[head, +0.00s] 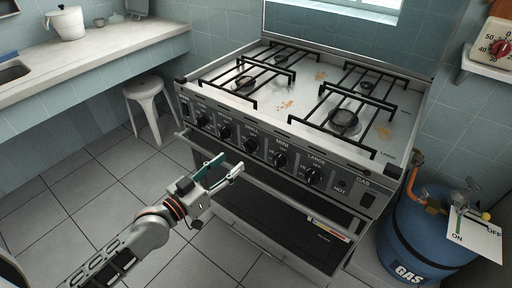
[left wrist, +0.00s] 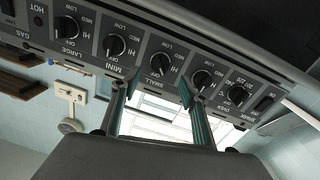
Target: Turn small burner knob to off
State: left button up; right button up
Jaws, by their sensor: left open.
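The small burner knob (head: 250,144) is the black round knob in the middle of the row on the stove's front panel. In the left wrist view, where the panel appears turned over, the small knob (left wrist: 160,64) sits above the label SMALL. My left gripper (head: 229,166) is open and empty, in front of and below the panel. In the left wrist view its teal fingertips (left wrist: 157,88) lie on either side of the small knob's label, apart from the knob. I cannot tell the knob's setting for sure. My right gripper is not in view.
The mini knob (head: 280,160) and the large knob (head: 314,175) are close on the right; the medium knob (head: 225,131) is on the left. An oven handle bar (head: 275,192) runs below the panel. A blue gas bottle (head: 425,235) stands right of the stove, a stool (head: 146,88) left.

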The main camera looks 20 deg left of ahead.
aim_at(246, 150)
pick_arm(q)
jog(key=shift+b+x, duration=0.4)
jog(key=shift+x, duration=3.35)
jog(key=c, duration=1.1)
